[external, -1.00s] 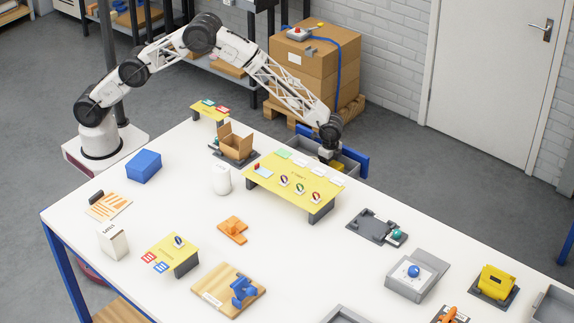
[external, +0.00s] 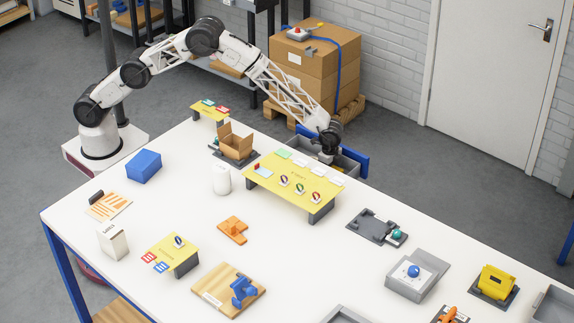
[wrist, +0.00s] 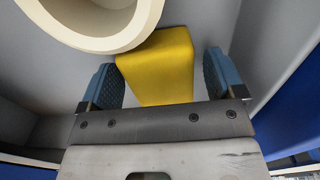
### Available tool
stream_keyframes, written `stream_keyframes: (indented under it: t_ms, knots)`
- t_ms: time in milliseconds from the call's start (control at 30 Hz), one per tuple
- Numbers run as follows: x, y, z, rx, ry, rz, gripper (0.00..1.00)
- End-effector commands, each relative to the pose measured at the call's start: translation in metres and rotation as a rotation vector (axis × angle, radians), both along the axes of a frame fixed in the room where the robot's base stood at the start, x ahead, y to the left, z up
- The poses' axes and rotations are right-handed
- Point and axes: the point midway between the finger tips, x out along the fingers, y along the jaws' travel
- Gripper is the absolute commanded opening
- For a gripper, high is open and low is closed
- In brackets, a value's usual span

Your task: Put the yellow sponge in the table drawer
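The yellow sponge (wrist: 158,68) shows in the wrist view inside the grey table drawer (wrist: 210,18). It lies between the blue fingertips of my gripper (wrist: 160,82), with a clear gap to the right finger and a narrow one to the left. My gripper is open. In the external view the drawer (external: 350,166) is pulled out at the table's far side, and my gripper (external: 325,157) reaches down into it. The sponge cannot be made out in the external view.
A cream round object (wrist: 95,25) sits beside the sponge in the wrist view, close to the left finger. A yellow stand (external: 270,185) with small items is on the table near the drawer. A cardboard box (external: 236,145) stands to its left.

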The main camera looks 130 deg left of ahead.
Motion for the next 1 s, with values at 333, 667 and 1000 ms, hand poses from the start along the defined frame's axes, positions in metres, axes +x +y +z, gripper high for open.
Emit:
stream_keyframes:
  t_ms: [333, 667, 1000]
  knots:
    - [0.0, 0.0, 0.005, 0.0, -0.001, 0.0, 0.88]
    - [0.0, 0.0, 0.038, 0.001, -0.002, 0.0, 0.88]
    - [0.0, 0.0, 0.091, 0.0, -0.001, 0.0, 0.88]
